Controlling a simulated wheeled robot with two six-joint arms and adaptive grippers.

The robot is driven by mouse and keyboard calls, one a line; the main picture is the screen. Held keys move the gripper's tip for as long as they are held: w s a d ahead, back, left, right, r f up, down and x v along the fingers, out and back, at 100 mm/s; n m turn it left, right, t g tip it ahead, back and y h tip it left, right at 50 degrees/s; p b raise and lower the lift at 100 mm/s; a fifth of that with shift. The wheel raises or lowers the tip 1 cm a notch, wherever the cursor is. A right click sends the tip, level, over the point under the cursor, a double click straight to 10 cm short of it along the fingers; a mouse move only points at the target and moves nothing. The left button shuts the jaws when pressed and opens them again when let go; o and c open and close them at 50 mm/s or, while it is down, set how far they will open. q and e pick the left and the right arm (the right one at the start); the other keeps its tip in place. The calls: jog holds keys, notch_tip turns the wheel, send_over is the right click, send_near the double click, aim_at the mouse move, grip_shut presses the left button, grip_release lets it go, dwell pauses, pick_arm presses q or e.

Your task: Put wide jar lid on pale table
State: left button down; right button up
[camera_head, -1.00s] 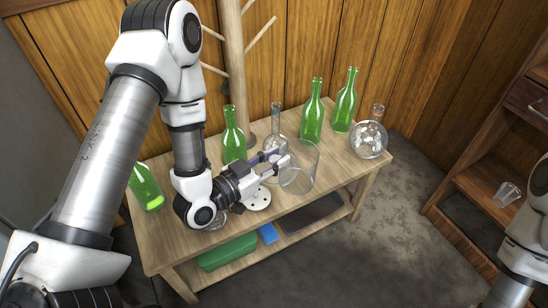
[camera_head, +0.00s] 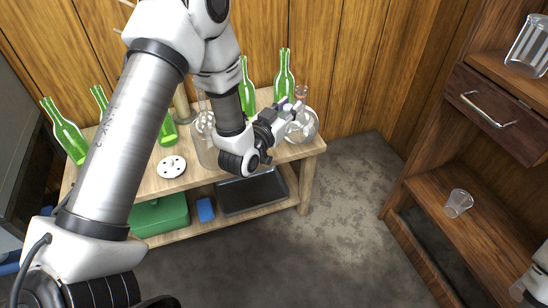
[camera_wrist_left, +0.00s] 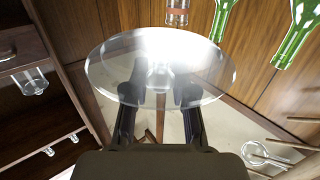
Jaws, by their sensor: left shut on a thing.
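The wide jar lid (camera_wrist_left: 160,65) is a clear, round disc in the left wrist view. My left gripper (camera_wrist_left: 160,95) is shut on it, with the two dark fingers showing at its near side. In the head view the left gripper (camera_head: 293,106) is in front of the right end of the pale table (camera_head: 150,187), and the clear lid is hard to make out there. The pale table is light wood with a lower shelf. My right gripper is outside the frames.
A dark wooden cabinet (camera_head: 450,170) stands at right, holding clear cups. The floor between is clear.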

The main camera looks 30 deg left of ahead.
pick_arm(q)
jog(key=w+a+f+n+y+b, duration=0.2)
jog(key=a+f+n+y+b, duration=0.25)
jog(key=a+f, duration=0.55)
jog(key=shift+m+g+y, duration=0.35)
jog(key=shift+g+y, duration=0.05)
jog(key=shift+y, duration=0.05)
jog(key=f+b, duration=0.1)
jog(key=f, duration=0.1)
jog(key=f+b, duration=0.2)
jog(key=f, duration=0.1)
jog(key=a+f+b, duration=0.1)
jog(key=f, duration=0.2)
jog(key=shift+a, duration=0.1)
jog(key=shift+r, duration=0.2)
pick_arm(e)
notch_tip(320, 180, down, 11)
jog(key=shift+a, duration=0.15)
pick_arm(q)
jog(key=shift+f, duration=0.15)
jog(key=c, duration=0.9)
grip_release()
jog(key=shift+c, duration=0.2)
